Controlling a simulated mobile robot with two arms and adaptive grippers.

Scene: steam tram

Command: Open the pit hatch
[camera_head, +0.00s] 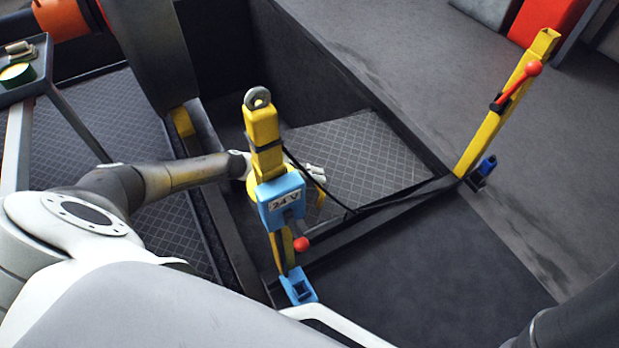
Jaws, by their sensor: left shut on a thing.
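A chequered grey plate (365,150), which looks like the pit hatch, lies in a dark recessed frame beyond the near yellow post. My left arm reaches in from the left, and its gripper (317,179) is behind that post, low over the plate's near left part. The post hides most of the gripper; only pale fingers show to its right. A small yellow bar (320,205), which looks like a handle, shows just below the fingers. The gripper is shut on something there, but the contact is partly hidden. My right gripper is not in view.
The near yellow post (264,130) carries a blue 24 V box (282,202) and a red knob (301,244). A black strap (400,198) runs to the far yellow post (500,112). A metal-framed table (28,82) stands at upper left.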

